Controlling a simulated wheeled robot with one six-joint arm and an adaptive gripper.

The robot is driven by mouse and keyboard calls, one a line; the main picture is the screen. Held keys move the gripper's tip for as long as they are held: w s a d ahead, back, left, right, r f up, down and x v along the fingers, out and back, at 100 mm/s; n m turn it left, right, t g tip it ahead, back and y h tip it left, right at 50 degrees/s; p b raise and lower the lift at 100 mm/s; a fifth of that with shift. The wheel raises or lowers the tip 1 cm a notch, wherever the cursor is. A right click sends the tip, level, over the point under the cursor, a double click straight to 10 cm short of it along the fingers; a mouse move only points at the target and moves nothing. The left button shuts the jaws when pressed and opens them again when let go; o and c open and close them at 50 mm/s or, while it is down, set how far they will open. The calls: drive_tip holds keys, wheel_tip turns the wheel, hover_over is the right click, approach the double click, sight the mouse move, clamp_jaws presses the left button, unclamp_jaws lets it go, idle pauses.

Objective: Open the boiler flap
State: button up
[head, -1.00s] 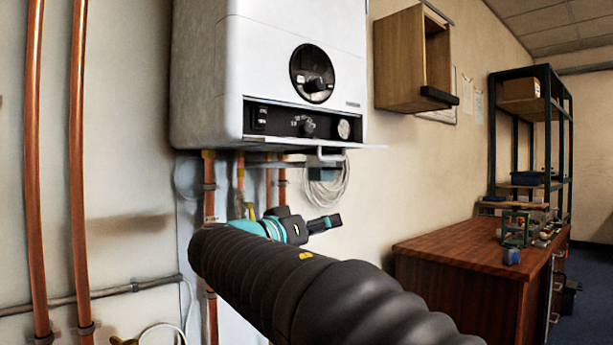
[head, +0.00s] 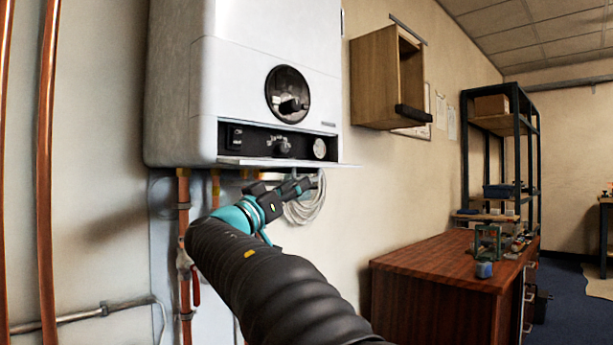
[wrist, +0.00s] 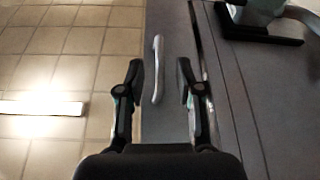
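The boiler (head: 262,60) is a white wall unit. Its flap (head: 285,162) juts out almost level below the dark control panel (head: 270,142), whose knobs and gauge are exposed. In the wrist view the flap (wrist: 172,130) is a grey panel, with a pale bar handle (wrist: 157,68) on it. My gripper (head: 308,184) is just under the flap's outer edge in the head view. In the wrist view my gripper (wrist: 159,78) is open, its fingers on either side of the handle, with gaps visible. The handle is hard to make out in the head view.
Copper pipes (head: 47,150) run up the left wall. A coil of white cable (head: 308,205) hangs behind my gripper. A wooden wall cabinet (head: 375,75) is right of the boiler. A brown workbench (head: 440,258) and dark shelving (head: 515,150) stand farther right.

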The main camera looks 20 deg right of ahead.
drive_tip(key=shift+p+x, duration=0.4)
drive_tip(key=shift+x, duration=1.75)
clamp_jaws()
